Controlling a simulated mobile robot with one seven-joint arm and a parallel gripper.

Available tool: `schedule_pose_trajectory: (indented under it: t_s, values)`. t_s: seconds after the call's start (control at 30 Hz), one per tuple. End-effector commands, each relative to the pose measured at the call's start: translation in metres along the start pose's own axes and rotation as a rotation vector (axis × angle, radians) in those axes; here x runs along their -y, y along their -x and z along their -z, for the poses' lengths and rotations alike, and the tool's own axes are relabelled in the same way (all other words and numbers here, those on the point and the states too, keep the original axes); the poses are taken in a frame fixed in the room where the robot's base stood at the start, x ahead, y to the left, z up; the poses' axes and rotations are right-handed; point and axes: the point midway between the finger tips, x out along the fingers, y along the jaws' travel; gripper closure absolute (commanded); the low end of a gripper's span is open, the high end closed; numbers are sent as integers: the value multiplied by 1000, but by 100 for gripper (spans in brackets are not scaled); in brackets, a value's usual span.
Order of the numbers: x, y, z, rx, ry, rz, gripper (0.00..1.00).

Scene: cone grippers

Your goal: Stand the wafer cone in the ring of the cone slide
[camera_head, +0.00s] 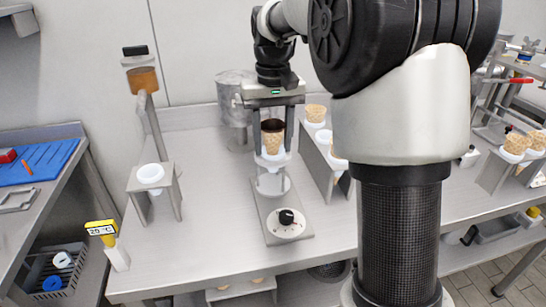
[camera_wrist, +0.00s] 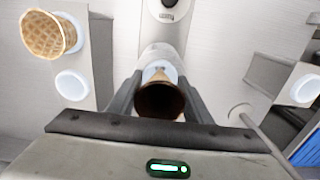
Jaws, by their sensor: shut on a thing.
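The wafer cone (camera_head: 272,141) is upright between the fingers of my gripper (camera_head: 274,132), which is shut on it. Its dark opening faces up in the wrist view (camera_wrist: 160,101), between both fingers (camera_wrist: 160,92). The white ring of the cone slide (camera_head: 272,156) shows directly below the cone in the head view, above a metal base with a black knob (camera_head: 287,217). Part of the ring shows beyond the cone in the wrist view (camera_wrist: 160,68). The cone's tip is hidden, so I cannot tell how far it sits in the ring.
A stand with an empty white ring (camera_head: 150,174) is to the left. A rack to the right holds wafer cones (camera_head: 316,113). A metal pot (camera_head: 234,95) stands behind the slide. The steel counter (camera_head: 215,235) is clear in front and left of the slide.

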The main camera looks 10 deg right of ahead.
Motion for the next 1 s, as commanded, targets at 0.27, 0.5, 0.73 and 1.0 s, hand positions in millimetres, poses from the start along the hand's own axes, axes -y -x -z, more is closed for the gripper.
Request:
schedule_pose_trajectory:
  t_s: [0.27,0.5,0.73,1.0]
  values:
    - [0,-30,0,1,0,-1,64]
    - [0,-30,0,0,0,0,43]
    - [0,-29,0,0,0,0,36]
    - [0,-39,0,-1,0,0,36]
